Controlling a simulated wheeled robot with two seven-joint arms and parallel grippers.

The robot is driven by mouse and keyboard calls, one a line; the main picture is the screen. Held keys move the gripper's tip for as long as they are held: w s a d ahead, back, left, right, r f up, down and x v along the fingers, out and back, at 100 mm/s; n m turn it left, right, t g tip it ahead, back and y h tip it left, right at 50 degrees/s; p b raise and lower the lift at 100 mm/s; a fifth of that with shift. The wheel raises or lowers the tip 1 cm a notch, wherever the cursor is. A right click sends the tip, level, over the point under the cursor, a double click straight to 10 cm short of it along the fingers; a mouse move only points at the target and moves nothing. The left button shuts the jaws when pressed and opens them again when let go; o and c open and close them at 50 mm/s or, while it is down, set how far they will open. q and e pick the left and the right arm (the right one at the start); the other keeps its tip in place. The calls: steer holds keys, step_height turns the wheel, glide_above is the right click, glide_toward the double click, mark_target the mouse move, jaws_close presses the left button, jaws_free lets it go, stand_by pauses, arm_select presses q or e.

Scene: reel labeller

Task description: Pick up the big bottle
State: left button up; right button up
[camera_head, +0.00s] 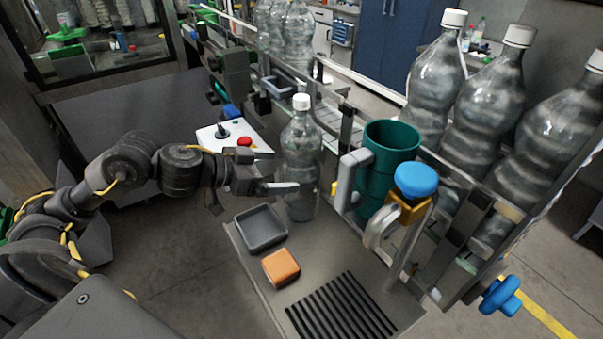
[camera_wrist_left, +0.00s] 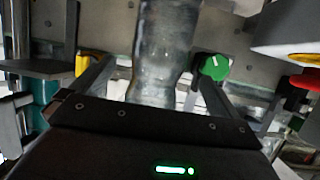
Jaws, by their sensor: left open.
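A clear bottle with a white cap (camera_head: 301,145) stands upright on the grey work shelf (camera_head: 262,295), beside the rail. My left gripper (camera_head: 258,197) reaches in from the left at the bottle's lower part. It is open, and one finger shows close to the bottle's side. In the left wrist view, the bottle (camera_wrist_left: 163,50) lies ahead between the two spread fingers (camera_wrist_left: 158,78), with no clear contact. My right gripper is not in view.
A grey tray (camera_head: 262,228), an orange block (camera_head: 281,268) and a black slotted grate (camera_head: 343,308) lie in front of the bottle. A teal cup (camera_head: 388,165) and a blue knob (camera_head: 417,180) stand to the right. Several larger-looking bottles (camera_head: 436,85) line the conveyor. A white control box (camera_head: 225,135) is behind my wrist.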

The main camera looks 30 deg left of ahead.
mark_target(285, 170)
arm_select(q)
steer(key=b+x, duration=0.2)
steer(key=x, duration=0.2)
steer(key=shift+f, duration=0.25)
steer(key=shift+w+d+f, duration=0.1)
steer(key=shift+w+d, duration=0.2)
steer(key=shift+w, duration=0.1)
steer(key=shift+s, duration=0.1)
steer(key=shift+c, duration=0.8)
steer(key=c, duration=1.6)
steer(key=shift+r, duration=0.25)
steer(key=shift+c, duration=1.2)
steer(key=shift+a, duration=0.1)
